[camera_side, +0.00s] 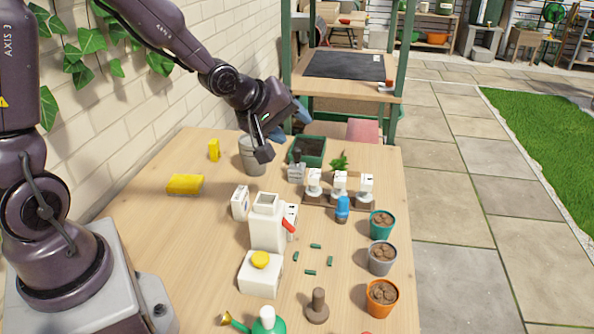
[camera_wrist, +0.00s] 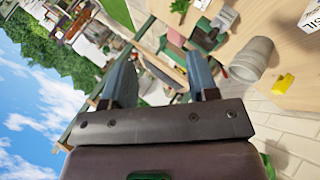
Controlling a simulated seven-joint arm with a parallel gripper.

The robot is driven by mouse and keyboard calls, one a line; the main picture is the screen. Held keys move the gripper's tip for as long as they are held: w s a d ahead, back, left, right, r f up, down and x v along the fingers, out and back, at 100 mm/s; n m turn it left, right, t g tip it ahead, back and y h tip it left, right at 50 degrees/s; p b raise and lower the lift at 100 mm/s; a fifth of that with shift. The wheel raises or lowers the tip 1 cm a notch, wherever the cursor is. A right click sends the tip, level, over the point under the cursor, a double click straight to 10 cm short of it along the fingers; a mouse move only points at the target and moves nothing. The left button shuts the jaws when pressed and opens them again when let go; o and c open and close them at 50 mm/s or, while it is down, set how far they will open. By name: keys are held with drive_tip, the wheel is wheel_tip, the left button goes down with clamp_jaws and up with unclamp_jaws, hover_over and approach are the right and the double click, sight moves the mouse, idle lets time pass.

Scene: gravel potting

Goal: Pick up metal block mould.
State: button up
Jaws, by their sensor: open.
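A small grey metal piece that looks like the metal block mould (camera_side: 296,172) stands on the table in front of the dark green tub (camera_side: 308,147). My gripper (camera_side: 289,122) is above the far part of the table, over the tub's back edge and apart from the mould. In the wrist view my gripper (camera_wrist: 160,62) shows two blue-grey fingers spread wide with nothing between them. The wrist view is tilted, with sky at its left.
A grey pot (camera_side: 252,158) stands left of the tub, close under my wrist. White labelled blocks on a brown rack (camera_side: 335,195) stand right of the mould. A white container (camera_side: 267,228), a blue bottle (camera_side: 342,208) and several soil-filled pots stand nearer.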

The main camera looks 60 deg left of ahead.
sight(295, 152)
drive_tip(key=w+a+f+n+t, duration=0.45)
drive_tip(key=w+f+n, duration=0.2)
drive_tip(key=n, duration=0.55)
drive_tip(key=s+a+f+n+t+y, duration=0.1)
drive_tip(key=a+f+n+t+y, duration=0.2)
drive_tip(key=a+n+y, duration=0.8)
drive_tip(key=d+f+n+h, duration=0.1)
drive_tip(key=f, duration=0.1)
drive_tip(key=d+f+n+h, duration=0.1)
drive_tip(key=f+h, duration=0.1)
drive_tip(key=f, duration=0.1)
drive_tip(key=f+n+h, duration=0.1)
drive_tip(key=f+n, duration=0.1)
drive_tip(key=f, duration=0.1)
drive_tip(key=shift+d+f, duration=0.15)
drive_tip(key=shift+d, duration=0.25)
drive_tip(key=shift+x, duration=1)
drive_tip(key=shift+h, duration=0.3)
drive_tip(key=shift+x, duration=2.75)
clamp_jaws()
